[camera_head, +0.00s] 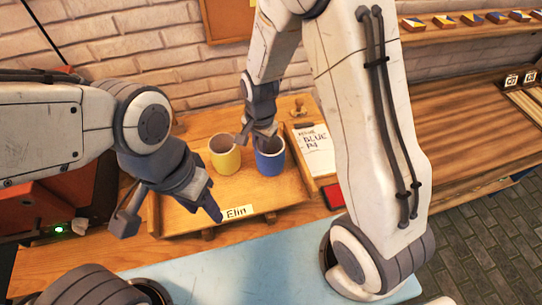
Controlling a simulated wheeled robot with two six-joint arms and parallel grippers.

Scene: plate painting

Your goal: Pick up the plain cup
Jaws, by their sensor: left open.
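Two cups stand upright side by side on a wooden tray (180,219), a yellow cup (225,158) on the left and a blue cup (270,164) on the right. I see no pattern on either, so I cannot tell which is the plain one. My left gripper (169,216) is open and empty over the tray's front left, in front of and apart from the yellow cup. My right gripper (256,140) points down at the blue cup's rim and hides part of it. I cannot tell whether its fingers grip the cup.
A label reading "Elin" (236,212) is on the tray's front edge. A note reading "BLUE P4" (313,149) lies right of the cups. A red box (50,194) stands at left. A shelf with small tiles (471,19) runs along the brick wall. My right arm crosses the middle.

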